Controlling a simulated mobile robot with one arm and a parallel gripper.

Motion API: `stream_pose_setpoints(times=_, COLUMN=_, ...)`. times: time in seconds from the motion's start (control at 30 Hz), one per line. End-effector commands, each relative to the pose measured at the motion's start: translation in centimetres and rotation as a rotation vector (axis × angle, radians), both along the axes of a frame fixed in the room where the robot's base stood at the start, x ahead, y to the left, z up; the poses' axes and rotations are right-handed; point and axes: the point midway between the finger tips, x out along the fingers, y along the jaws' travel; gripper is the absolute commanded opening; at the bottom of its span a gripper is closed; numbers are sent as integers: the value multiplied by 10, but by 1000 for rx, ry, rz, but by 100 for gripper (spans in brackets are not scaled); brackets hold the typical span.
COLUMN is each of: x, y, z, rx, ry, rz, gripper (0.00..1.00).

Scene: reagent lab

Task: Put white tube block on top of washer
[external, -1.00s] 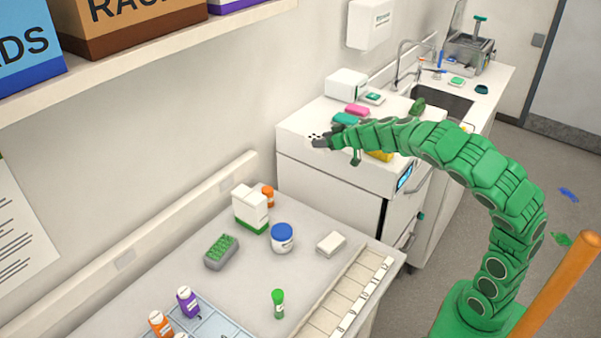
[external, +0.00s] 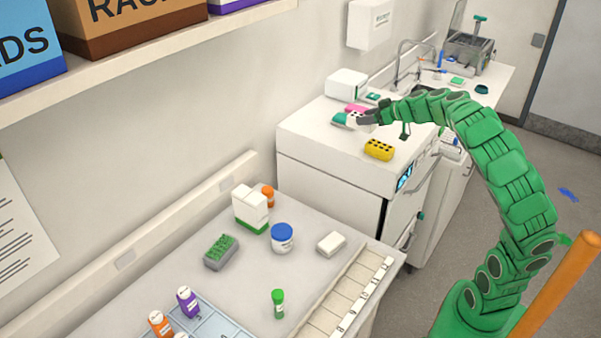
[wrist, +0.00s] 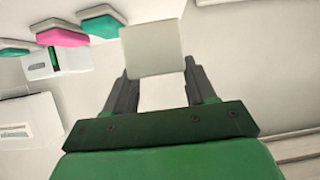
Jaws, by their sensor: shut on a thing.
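My gripper (external: 364,118) is shut on the white tube block (external: 354,118), whose dark holes show at its top in the external view. In the wrist view the block (wrist: 152,50) is a plain pale square between the two dark fingers (wrist: 156,80). The washer (external: 330,165) is the white front-loading unit with a blue display. My gripper and the block are over the back part of its top. I cannot tell whether the block touches that top or is held above it.
A yellow block with holes (external: 379,149) stands near the washer's front edge. A teal-and-white item (external: 340,119), a pink item (external: 355,107) and a white box-shaped device (external: 347,84) are close to my gripper. The washer top's left front is clear.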

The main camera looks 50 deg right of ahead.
Motion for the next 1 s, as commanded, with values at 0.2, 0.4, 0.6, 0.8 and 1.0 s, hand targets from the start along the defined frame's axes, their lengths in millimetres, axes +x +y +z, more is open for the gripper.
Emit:
stream_pose_setpoints(times=0.2, x=-39, y=-19, z=18, rx=-2, ry=0, rz=3, gripper=20)
stream_pose_setpoints(times=0.4, x=-78, y=-29, z=32, rx=-3, ry=3, rz=11, gripper=20)
stream_pose_setpoints(times=0.6, x=-118, y=-34, z=43, rx=-3, ry=3, rz=18, gripper=20)
stream_pose_setpoints(times=0.8, x=-158, y=-31, z=51, rx=-3, ry=4, rz=26, gripper=20)
stream_pose_setpoints(times=1.0, x=-187, y=-25, z=55, rx=-3, ry=5, rz=33, gripper=20)
